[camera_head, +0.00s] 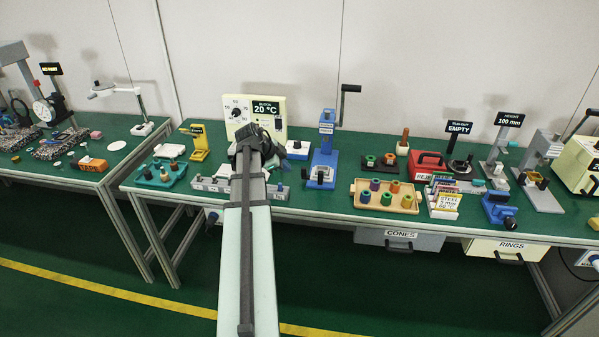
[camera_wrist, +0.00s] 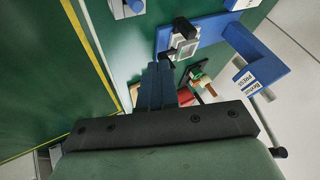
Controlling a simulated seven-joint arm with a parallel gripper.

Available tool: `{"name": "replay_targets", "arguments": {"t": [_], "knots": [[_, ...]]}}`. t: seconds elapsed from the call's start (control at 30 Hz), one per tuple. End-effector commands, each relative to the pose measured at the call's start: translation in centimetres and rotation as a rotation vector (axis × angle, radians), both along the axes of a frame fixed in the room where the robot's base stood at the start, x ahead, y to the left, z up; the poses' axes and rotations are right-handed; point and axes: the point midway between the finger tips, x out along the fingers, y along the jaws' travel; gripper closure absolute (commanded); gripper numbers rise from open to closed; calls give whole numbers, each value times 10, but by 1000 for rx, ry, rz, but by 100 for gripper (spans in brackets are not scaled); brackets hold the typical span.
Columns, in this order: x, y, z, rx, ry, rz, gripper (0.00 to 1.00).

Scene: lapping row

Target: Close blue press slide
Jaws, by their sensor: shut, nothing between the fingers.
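The blue press (camera_head: 326,150) stands on the green bench in the middle of the head view, with a black crank at its top. Its slide (camera_head: 319,178), a pale plate with a dark knob, sits low at the front. In the wrist view the blue press frame (camera_wrist: 253,52) is at upper right, and the slide (camera_wrist: 181,50) with its black knob lies on the blue base. How far the slide is out is hard to tell. My gripper (camera_wrist: 162,68) is shut and empty, its tips close to the slide; contact cannot be told. In the head view my arm hides the fingertips.
A temperature block (camera_head: 262,108) stands behind my arm. A grey fixture (camera_head: 210,184) is left of the press. A red box (camera_head: 427,165) and several instruments stand further right. The floor in front is clear.

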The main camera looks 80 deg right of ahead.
Motion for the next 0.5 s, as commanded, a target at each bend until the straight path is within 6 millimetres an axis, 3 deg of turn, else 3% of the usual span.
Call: {"name": "replay_targets", "arguments": {"t": [0.27,0.5], "knots": [[-3,-4,-7,-28,-37,-62,100],[-16,-21,-35,-25,-36,-61,100]]}}
